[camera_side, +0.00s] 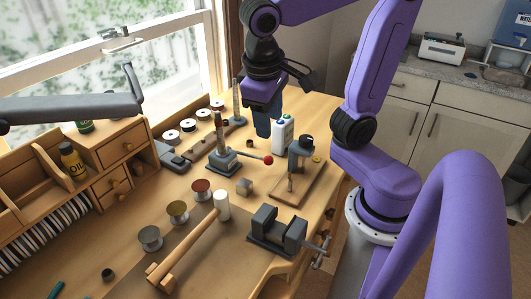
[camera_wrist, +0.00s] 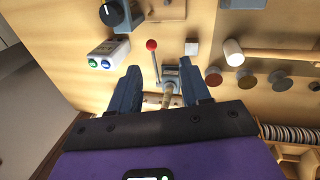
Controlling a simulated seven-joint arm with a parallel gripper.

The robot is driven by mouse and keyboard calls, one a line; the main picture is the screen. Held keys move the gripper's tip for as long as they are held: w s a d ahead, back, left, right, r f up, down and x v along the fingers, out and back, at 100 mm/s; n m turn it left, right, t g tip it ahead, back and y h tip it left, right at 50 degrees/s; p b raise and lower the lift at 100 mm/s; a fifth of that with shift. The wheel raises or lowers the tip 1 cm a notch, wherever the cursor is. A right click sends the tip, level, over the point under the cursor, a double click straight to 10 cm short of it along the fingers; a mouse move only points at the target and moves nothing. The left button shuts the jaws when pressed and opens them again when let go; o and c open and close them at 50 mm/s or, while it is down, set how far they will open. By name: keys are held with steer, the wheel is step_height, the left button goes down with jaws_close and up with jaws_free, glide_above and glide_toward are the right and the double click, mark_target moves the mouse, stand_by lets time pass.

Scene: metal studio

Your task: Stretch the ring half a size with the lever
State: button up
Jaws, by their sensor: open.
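The ring stretcher has a grey base (camera_side: 222,160) and an upright tapered mandrel (camera_side: 219,130). Its lever ends in a red ball (camera_side: 268,160) and points to the right, roughly level. In the wrist view the red ball (camera_wrist: 151,45) and the mandrel (camera_wrist: 168,98) show between my fingers. My gripper (camera_side: 263,132) is above the bench, behind and above the lever. Its two fingers are apart and empty in the wrist view (camera_wrist: 159,67), and they look clear of the lever. I cannot make out a ring on the mandrel.
A mallet (camera_side: 190,240), a vise (camera_side: 277,230), spools (camera_side: 177,211) and a metal block (camera_side: 244,186) stand nearer the front.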

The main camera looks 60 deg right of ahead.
glide_toward(262, 158)
steer(key=shift+m, duration=0.4)
steer(key=x, duration=0.8)
steer(key=shift+d+f, duration=0.15)
steer(key=shift+f, duration=0.2)
jaws_close()
